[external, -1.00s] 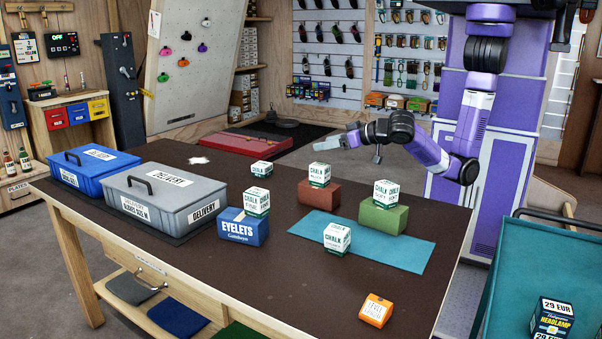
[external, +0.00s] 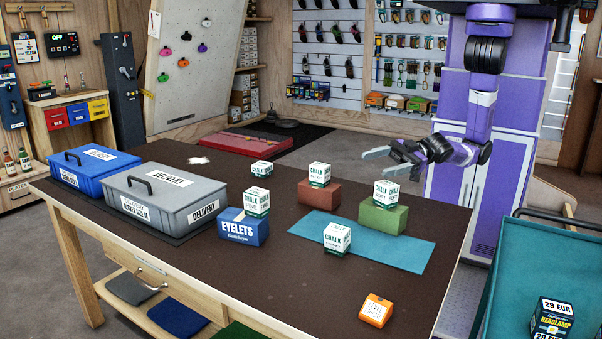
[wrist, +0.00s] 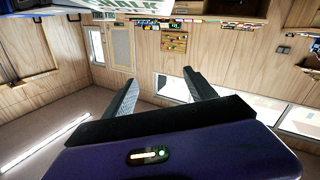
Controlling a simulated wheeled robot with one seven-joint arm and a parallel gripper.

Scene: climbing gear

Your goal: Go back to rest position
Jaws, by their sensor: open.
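My gripper (external: 378,157) is open and empty. In the external view it hangs in the air over the far right part of the table, behind and above the chalk box on the green block (external: 383,217). In the wrist view the two fingers (wrist: 161,95) are spread apart with nothing between them. The wrist camera looks toward a wood-panelled wall, which appears upside down. My purple arm is folded close to my column.
The dark table (external: 290,275) holds several white chalk boxes, a brown block (external: 319,197), a blue eyelets box (external: 243,229), a teal mat (external: 400,251), an orange box (external: 375,311) and grey (external: 165,208) and blue (external: 72,178) delivery bins. A teal cart (external: 530,265) stands at right.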

